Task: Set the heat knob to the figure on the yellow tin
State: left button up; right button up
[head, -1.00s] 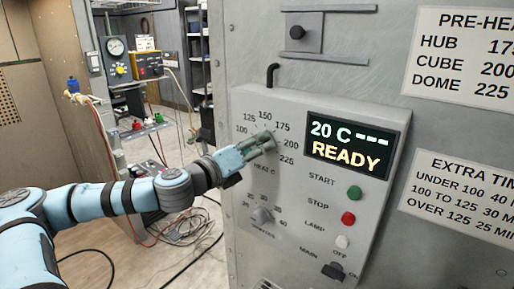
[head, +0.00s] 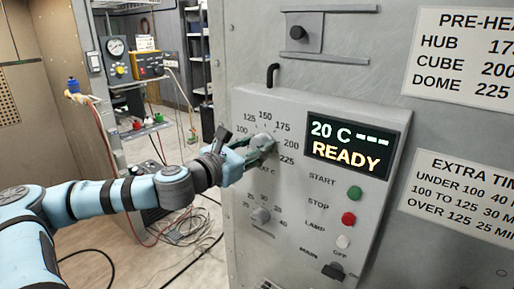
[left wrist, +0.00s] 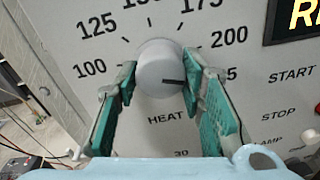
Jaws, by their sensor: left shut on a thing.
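The heat knob (head: 263,142) is a round grey knob on the control panel, ringed by figures from 100 to 225. In the left wrist view the knob (left wrist: 158,66) has a dark pointer line aimed right and slightly down, near the 225, which a finger partly hides. My left gripper (head: 258,150) is shut on the knob, with one green-padded finger on each side of it in the left wrist view (left wrist: 160,85). I cannot make out a yellow tin in these frames. My right gripper is out of view.
The display (head: 345,145) reads 20 C and READY. A smaller knob (head: 261,215) sits below the heat knob. Green START (head: 354,193) and red STOP (head: 348,218) buttons are to the right. A pre-heat sign (head: 465,58) lists hub, cube and dome. Cables lie on the floor.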

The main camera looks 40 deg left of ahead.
aim_at(266, 102)
pick_arm(q)
jog(key=shift+m, duration=0.7)
jog(key=o, duration=1.1)
jog(key=shift+o, duration=0.2)
notch_tip(266, 102, up, 9)
jog(key=shift+r, duration=0.15)
jog(key=shift+d+r, duration=0.1)
jog(key=shift+r, duration=0.3)
